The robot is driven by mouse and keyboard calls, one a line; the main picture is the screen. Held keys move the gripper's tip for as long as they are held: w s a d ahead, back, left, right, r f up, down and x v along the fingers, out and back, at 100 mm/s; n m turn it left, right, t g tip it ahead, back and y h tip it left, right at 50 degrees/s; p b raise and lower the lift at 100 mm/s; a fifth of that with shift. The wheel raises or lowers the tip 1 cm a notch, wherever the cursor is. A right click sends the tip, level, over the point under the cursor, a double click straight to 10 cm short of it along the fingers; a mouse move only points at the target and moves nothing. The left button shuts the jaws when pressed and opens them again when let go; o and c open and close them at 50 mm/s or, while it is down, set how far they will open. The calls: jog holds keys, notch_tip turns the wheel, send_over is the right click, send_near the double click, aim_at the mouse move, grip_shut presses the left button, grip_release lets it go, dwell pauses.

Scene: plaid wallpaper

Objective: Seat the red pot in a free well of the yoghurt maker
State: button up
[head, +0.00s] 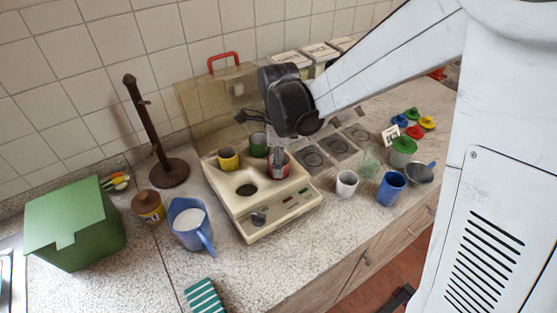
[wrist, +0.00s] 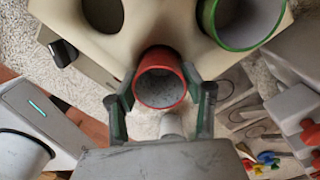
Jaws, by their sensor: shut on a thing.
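The red pot (head: 278,158) is at the right corner of the cream yoghurt maker (head: 262,222). My gripper (wrist: 160,84) is shut on the red pot (wrist: 162,106), one finger on each side, its open mouth facing the wrist camera. The pot hides what is beneath it, so I cannot tell whether it is in a well or above one. A yellow pot (head: 228,160) and a green pot (head: 258,144) stand in other wells. The front well (head: 247,190) is empty; the wrist view also shows an empty well (wrist: 103,12) beside the green-rimmed pot (wrist: 238,22).
A clear lid with a red handle (head: 223,60) stands behind the maker. A white pot (head: 347,184) and a blue pot (head: 390,190) stand to its right. A blue jug (head: 190,230) and brown-lidded jar (head: 148,207) are close on its left. A striped cloth (head: 205,298) lies in front.

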jog(key=o, duration=1.3)
jog(key=shift+o, duration=0.2)
notch_tip(320, 180, up, 12)
jog(key=s+d+r+n+t, duration=0.2)
jog(key=s+d+n+t, duration=0.5)
jog(key=s+d+n, duration=0.8)
jog(key=s+n, duration=0.2)
jog(key=n, duration=0.2)
jog(key=shift+s+d+r+t, duration=0.15)
jog(key=shift+d+r+t, duration=0.05)
jog(key=shift+r+t, duration=0.1)
jog(key=shift+f, duration=0.1)
